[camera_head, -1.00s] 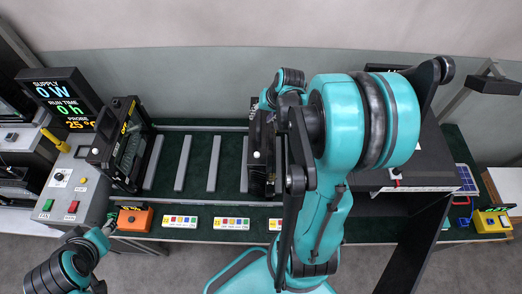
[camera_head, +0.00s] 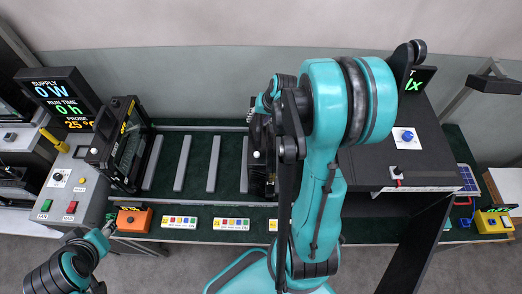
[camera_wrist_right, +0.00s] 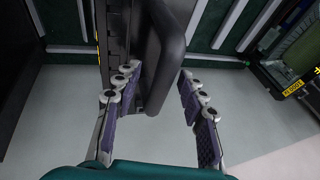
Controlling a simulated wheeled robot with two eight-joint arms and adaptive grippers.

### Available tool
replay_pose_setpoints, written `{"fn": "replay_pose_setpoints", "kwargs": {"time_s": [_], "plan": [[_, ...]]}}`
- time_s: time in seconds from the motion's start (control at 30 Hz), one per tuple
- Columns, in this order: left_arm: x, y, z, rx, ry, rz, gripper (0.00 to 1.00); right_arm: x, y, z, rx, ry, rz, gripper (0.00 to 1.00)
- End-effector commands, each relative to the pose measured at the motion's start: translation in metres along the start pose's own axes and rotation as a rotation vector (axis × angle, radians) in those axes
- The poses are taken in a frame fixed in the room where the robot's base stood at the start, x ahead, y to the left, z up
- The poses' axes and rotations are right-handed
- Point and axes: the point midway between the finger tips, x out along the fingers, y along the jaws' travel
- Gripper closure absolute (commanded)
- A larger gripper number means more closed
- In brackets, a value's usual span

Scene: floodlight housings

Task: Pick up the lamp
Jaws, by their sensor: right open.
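A black floodlight lamp (camera_head: 262,160) stands upright in the rack's right part, partly hidden behind my right arm. In the right wrist view its dark finned housing and thick rounded bar (camera_wrist_right: 165,60) reach between the fingers of my right gripper (camera_wrist_right: 158,82). That gripper is open, with fingers on both sides of the bar and a gap on the right side. A second black lamp (camera_head: 122,145) with yellow lettering stands at the rack's left end; a lettered housing also shows in the wrist view (camera_wrist_right: 290,62). My left gripper (camera_head: 106,226) is low at the left, its fingers unclear.
The dark green rack (camera_head: 200,200) has several grey bars, with free slots between the lamps. An orange box (camera_head: 134,219) and label cards (camera_head: 180,222) line its front. A black test box (camera_head: 395,155) stands right; a display (camera_head: 60,98) stands left.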

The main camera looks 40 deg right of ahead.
Motion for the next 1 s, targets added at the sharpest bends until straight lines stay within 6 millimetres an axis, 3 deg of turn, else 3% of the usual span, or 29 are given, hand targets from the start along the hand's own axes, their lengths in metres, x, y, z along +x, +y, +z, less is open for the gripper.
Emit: {"fn": "replay_pose_setpoints", "kwargs": {"time_s": [0.43, 0.6, 1.0], "plan": [[0.0021, 0.0000, 0.0015, 0.000, 0.000, 0.000, 0.60, 0.0016, 0.0005, 0.0005, 0.000, 0.000, 0.000, 0.59], [0.0021, 0.0000, 0.0015, 0.000, 0.000, 0.000, 0.60, 0.0016, 0.0006, 0.0005, 0.000, 0.000, 0.000, 1.00], [0.0022, 0.0000, 0.0016, 0.000, 0.000, 0.000, 0.60, 0.0008, 0.0002, -0.0002, -0.001, 0.002, -0.001, 1.00]]}}
